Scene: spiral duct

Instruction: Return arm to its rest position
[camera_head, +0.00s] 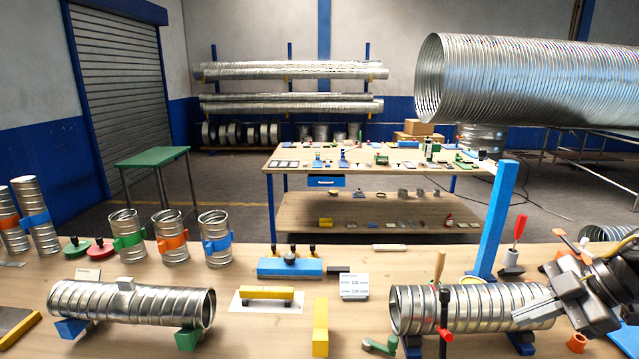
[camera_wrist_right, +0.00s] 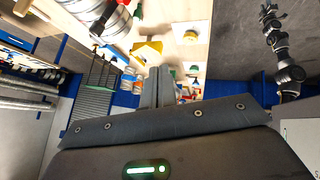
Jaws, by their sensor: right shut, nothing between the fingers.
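My right gripper (camera_head: 522,313) comes in from the right edge in the camera_head view. Its grey fingers overlap the right end of a ribbed metal duct (camera_head: 455,308) lying on blue supports; I cannot tell whether they touch it. In the wrist view the two fingers (camera_wrist_right: 157,88) are together with nothing between them. My left gripper is not in view.
A blue post (camera_head: 494,222) and a red-handled tool (camera_head: 517,232) stand close to my right gripper. A second duct (camera_head: 135,302) lies at left, near several short duct pieces (camera_head: 214,238). A large duct (camera_head: 530,80) spans the upper right.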

